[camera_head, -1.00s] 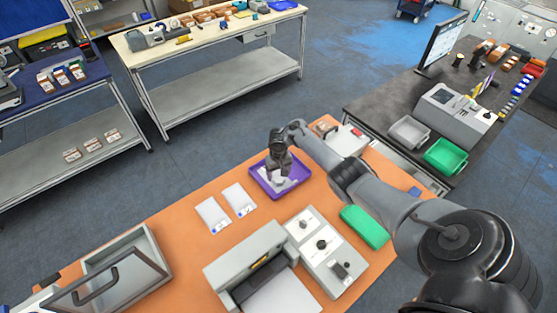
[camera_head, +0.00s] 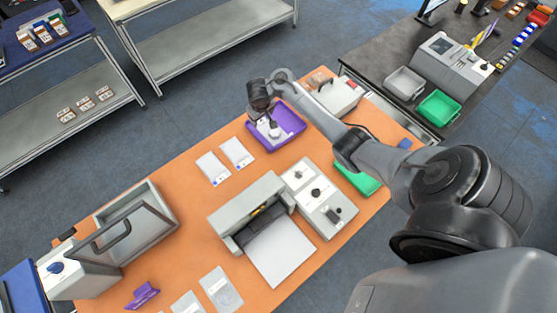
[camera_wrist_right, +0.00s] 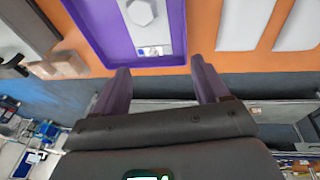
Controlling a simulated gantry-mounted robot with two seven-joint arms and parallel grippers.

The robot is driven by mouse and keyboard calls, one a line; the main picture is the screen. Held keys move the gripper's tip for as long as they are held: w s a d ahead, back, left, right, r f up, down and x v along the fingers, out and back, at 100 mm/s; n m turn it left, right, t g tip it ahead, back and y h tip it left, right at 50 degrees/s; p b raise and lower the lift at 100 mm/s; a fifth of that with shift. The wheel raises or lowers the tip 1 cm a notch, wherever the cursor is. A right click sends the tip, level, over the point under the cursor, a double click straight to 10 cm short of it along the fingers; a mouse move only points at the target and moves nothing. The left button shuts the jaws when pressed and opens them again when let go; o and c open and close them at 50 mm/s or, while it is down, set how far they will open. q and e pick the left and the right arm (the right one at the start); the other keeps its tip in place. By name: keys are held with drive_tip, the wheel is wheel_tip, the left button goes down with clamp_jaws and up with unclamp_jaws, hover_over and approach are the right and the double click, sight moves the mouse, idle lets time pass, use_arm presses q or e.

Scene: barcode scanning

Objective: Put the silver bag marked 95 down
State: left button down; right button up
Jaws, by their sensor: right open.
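A pale silver-white bag (camera_head: 264,131) lies in the purple tray (camera_head: 292,118) on the orange table. The bag also shows in the right wrist view (camera_wrist_right: 150,36), lying inside the purple tray (camera_wrist_right: 92,22) with a pale hexagonal knob-like thing over it. I cannot read a 95 on it. My right gripper (camera_head: 264,114) is at the tray's far left edge. In the right wrist view my right gripper (camera_wrist_right: 161,75) is open, with nothing between its fingers, apart from the bag. My left gripper is not in view.
Two white bags (camera_head: 213,168) (camera_head: 237,153) lie left of the tray. A grey machine (camera_head: 250,212), a panel with knobs (camera_head: 318,198) and a green box (camera_head: 356,177) stand nearer. A lidded grey bin (camera_head: 140,215) stands at left. Orange table between is clear.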

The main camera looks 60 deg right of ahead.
drive_tip(key=s+a+r+n+t, duration=0.2)
drive_tip(key=a+r+n+t, duration=0.15)
drive_tip(key=a, duration=0.95)
drive_tip(key=shift+n+g+y, duration=0.25)
drive_tip(key=shift+n+y, duration=0.25)
drive_tip(key=shift+n, duration=0.45)
drive_tip(key=s+a, duration=0.3)
drive_tip(key=s, duration=0.1)
drive_tip(key=s+a, duration=0.7)
drive_tip(key=a, duration=0.1)
drive_tip(key=shift+s+r, duration=0.4)
drive_tip(key=s+a+r+y, duration=0.1)
drive_tip(key=s+a, duration=0.1)
drive_tip(key=s, duration=0.3)
drive_tip(key=s+a+r+g, duration=0.1)
drive_tip(key=s+a, duration=0.2)
drive_tip(key=s, duration=0.3)
drive_tip(key=shift+a+r+y, duration=0.35)
drive_tip(key=shift+y, duration=0.05)
drive_tip(key=shift+w, duration=0.1)
wheel_tip(320, 180, up, 6)
drive_tip(key=p, duration=0.5)
drive_tip(key=shift+f, duration=0.25)
